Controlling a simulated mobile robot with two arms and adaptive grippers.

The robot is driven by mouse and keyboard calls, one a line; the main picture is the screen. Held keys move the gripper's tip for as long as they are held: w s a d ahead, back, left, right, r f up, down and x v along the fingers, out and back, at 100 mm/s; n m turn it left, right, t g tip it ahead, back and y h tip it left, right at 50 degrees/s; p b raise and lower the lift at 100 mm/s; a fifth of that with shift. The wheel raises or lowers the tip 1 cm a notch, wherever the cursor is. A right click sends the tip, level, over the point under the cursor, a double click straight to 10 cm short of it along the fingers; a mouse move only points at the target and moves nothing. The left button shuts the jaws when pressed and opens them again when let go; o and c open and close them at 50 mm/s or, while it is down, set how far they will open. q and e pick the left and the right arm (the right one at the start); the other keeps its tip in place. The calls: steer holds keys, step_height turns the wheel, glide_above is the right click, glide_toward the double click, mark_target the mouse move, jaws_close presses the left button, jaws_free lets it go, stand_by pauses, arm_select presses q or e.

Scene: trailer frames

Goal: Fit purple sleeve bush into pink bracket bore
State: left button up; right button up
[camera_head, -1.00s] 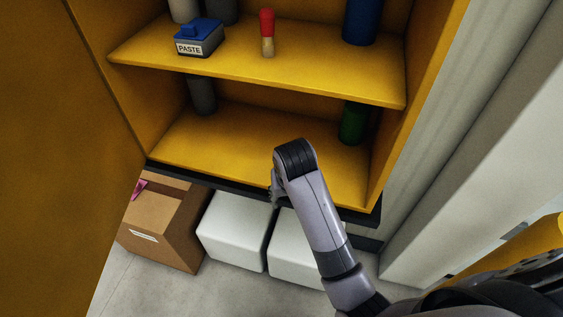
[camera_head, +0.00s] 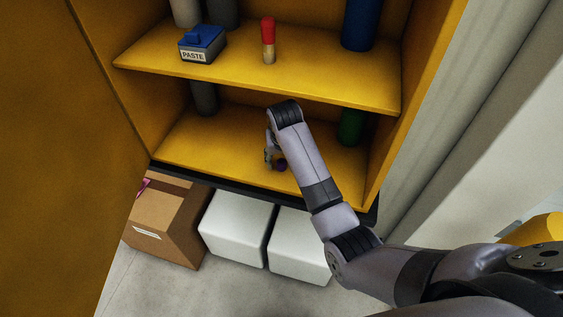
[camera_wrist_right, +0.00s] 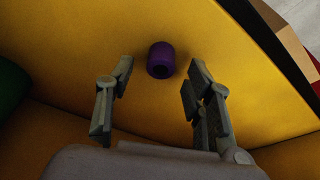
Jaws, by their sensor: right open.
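The purple sleeve bush (camera_wrist_right: 161,60) stands on the yellow lower shelf, ahead of and between the open fingers of my right gripper (camera_wrist_right: 158,95) in the right wrist view. The fingers do not touch it. In the head view the bush (camera_head: 281,165) is small and dark, just beside my right gripper (camera_head: 270,157), which is low over the lower shelf (camera_head: 225,142). The pink bracket is not clearly seen; a bit of pink (camera_head: 144,187) shows at the cardboard box, partly hidden by the cabinet door. My left gripper is not in view.
The upper shelf (camera_head: 330,88) holds a blue PASTE box (camera_head: 203,42), a red-topped tool (camera_head: 268,40) and cylinders. A green cylinder (camera_head: 352,127) stands right on the lower shelf. White boxes (camera_head: 238,227) and a cardboard box (camera_head: 165,225) are below. The open door (camera_head: 50,150) bounds the left.

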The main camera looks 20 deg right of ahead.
steer(key=shift+f, duration=0.55)
steer(key=shift+s, duration=0.1)
steer(key=shift+c, duration=0.5)
jaws_close()
